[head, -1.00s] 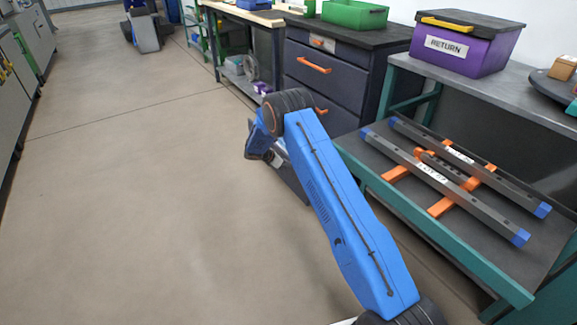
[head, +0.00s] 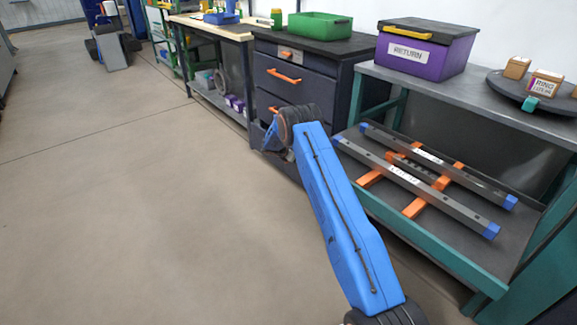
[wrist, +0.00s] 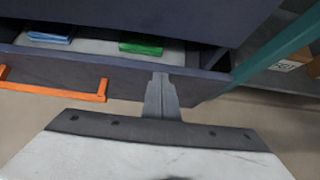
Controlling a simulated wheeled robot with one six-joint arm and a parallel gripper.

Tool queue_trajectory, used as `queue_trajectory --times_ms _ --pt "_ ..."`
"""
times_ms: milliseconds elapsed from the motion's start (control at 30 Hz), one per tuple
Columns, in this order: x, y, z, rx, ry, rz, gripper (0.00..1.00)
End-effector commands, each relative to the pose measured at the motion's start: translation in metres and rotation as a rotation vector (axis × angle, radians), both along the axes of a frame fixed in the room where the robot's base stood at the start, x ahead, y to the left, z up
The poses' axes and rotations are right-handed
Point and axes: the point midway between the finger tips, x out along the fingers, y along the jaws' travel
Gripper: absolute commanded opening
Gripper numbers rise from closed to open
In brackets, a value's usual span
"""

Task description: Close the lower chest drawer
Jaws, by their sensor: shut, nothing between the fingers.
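The dark chest (head: 345,58) stands against the wall in the head view, and my arm hides much of its lower part. In the wrist view, the lower drawer (wrist: 48,68) is partly open, with an orange handle (wrist: 55,90) on its front. A blue item (wrist: 50,33) and a green item (wrist: 141,47) lie inside it. My gripper (wrist: 160,78) is shut and empty, with its fingertips at the drawer's front panel, right of the handle. I cannot tell whether they touch it. The fingers are hidden in the head view.
A teal-framed bench (head: 440,85) stands right of the chest, carrying a purple RETURN box (head: 422,56) and a round turntable (head: 510,88). Its lower shelf holds a metal and orange frame (head: 420,175). A green bin (head: 320,27) tops the chest.

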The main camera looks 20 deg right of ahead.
Motion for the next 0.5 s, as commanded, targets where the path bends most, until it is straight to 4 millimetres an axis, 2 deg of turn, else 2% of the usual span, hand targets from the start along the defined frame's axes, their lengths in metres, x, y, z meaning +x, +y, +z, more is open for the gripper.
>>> queue_trajectory --times_ms 100,200,500 --pt "0.007 -0.024 -0.001 0.000 -0.001 -0.002 0.00" --pt "0.012 -0.038 -0.001 0.000 -0.001 -0.001 0.00" --pt "0.019 -0.060 -0.001 0.001 0.000 0.000 0.00"
